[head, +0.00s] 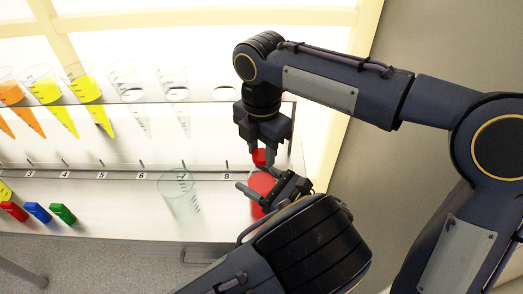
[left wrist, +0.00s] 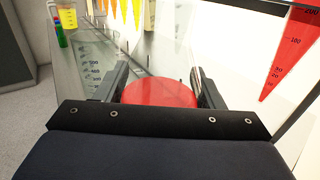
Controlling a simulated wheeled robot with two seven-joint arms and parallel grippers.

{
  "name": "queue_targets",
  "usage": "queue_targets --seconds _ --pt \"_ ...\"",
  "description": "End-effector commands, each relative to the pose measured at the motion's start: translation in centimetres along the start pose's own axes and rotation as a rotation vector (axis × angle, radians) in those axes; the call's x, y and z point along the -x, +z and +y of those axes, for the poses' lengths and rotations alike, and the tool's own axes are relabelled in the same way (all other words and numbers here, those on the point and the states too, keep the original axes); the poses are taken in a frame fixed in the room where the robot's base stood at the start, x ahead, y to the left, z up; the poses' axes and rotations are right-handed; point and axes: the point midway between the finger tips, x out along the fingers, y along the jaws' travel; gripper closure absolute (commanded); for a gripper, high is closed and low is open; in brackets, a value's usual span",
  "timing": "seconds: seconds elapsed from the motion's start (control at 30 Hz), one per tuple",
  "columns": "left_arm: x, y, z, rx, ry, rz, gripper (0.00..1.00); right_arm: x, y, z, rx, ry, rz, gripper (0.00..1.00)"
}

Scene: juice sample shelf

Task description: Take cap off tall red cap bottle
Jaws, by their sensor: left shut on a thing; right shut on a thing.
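The bottle with red contents (head: 262,184) stands at the right end of the shelf, near the 8 mark. My left gripper (head: 256,187) is shut around its body from the front. In the left wrist view the red round shape (left wrist: 160,93) of the bottle lies between the two fingers. My right gripper (head: 262,150) points down from above and is shut on the red cap (head: 259,157). The cap is directly over the bottle. I cannot tell whether it still touches the bottle's neck, which is partly hidden by the grippers.
A clear empty beaker (head: 181,193) stands left of the bottle. An upper rack (head: 210,102) holds orange, yellow and clear cones behind. The shelf (head: 120,215) between blocks and beaker is free.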

Motion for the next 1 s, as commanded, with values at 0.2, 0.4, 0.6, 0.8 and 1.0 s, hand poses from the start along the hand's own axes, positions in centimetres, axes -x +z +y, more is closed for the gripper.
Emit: queue_targets --seconds 0.2,0.4,0.6,0.8,1.0 --pt "0.0 -0.1 0.0 -0.001 0.0 0.001 1.0 0.1 0.0 0.0 0.0 0.0 0.0 0.92" --pt "0.0 -0.1 0.0 -0.001 0.0 0.001 1.0 1.0 0.0 0.1 -0.001 0.003 0.0 0.92" --pt "0.0 -0.1 0.0 -0.001 0.0 0.001 1.0 3.5 0.0 0.1 -0.001 0.003 0.0 0.92" --pt "0.0 -0.1 0.0 -0.001 0.0 0.001 1.0 4.1 0.0 0.0 -0.001 0.0 0.0 0.92" --pt "0.0 -0.1 0.0 -0.001 0.0 0.001 0.26 4.0 0.0 0.0 -0.001 0.0 0.0 0.92"
